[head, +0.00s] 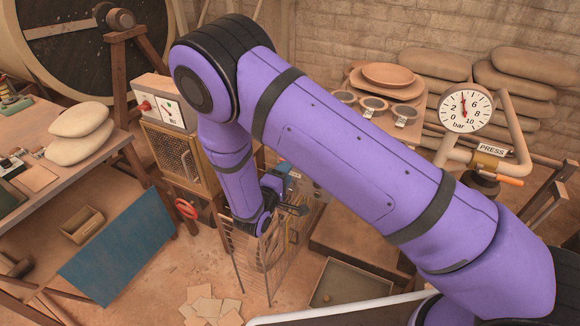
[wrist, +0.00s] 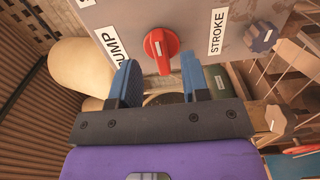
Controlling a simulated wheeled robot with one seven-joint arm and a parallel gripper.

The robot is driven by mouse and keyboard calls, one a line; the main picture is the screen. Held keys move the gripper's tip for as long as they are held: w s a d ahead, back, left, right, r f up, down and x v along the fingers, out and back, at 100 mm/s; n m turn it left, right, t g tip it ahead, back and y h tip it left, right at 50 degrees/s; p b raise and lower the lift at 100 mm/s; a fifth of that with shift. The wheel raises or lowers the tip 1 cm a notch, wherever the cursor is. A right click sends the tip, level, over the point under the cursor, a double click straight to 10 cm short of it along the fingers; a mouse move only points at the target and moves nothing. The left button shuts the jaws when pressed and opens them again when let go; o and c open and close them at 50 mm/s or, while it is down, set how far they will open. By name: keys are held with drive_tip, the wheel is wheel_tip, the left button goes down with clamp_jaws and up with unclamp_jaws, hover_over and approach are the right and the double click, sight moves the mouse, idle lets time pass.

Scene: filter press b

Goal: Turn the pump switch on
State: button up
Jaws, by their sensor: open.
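The pump switch (wrist: 161,47) is a red rotary knob with a white pointer line, on a grey panel (wrist: 205,20). A white PUMP label (wrist: 115,48) is on its left and a STROKE label (wrist: 217,33) on its right. The knob's grip stands nearly upright in the wrist view. My gripper (wrist: 157,74) is open, its two blue fingers on either side of the knob's lower end, with gaps on both sides. I cannot tell whether the fingertips reach over the knob. In the head view my gripper (head: 290,208) is small beside a mesh cage, and the red knob is hidden.
A dark blue knob (wrist: 264,37) is on the panel to the right of STROKE. A wire mesh cage (head: 265,250) stands by my gripper in the head view. A box with a red knob and a dial (head: 160,103) stands left of my arm. A pressure gauge (head: 465,111) is at right.

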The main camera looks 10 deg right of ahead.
drive_tip(key=v, duration=0.6)
drive_tip(key=shift+s, duration=0.15)
drive_tip(key=s+d+r+m+g+h, duration=0.15)
drive_tip(key=d+r+m+g, duration=0.25)
drive_tip(key=d+r+g, duration=0.5)
drive_tip(key=s+d+r+m+g, duration=0.2)
drive_tip(key=d+r+m+g, duration=0.25)
drive_tip(key=d+r, duration=0.85)
drive_tip(key=s+d+r+m+t+y, duration=0.1)
drive_tip(key=s+d+r+t+y, duration=0.1)
drive_tip(key=s+r+y, duration=0.3)
drive_tip(key=s+d+r+m+t+y, duration=0.1)
drive_tip(key=s+r+y, duration=0.5)
drive_tip(key=s+r, duration=0.6)
drive_tip(key=s+d+t, duration=0.1)
drive_tip(key=s+d, duration=0.1)
drive_tip(key=s, duration=0.2)
drive_tip(key=shift+s+r+m, duration=0.15)
drive_tip(key=shift+r+m, duration=0.2)
drive_tip(key=shift+r, duration=0.05)
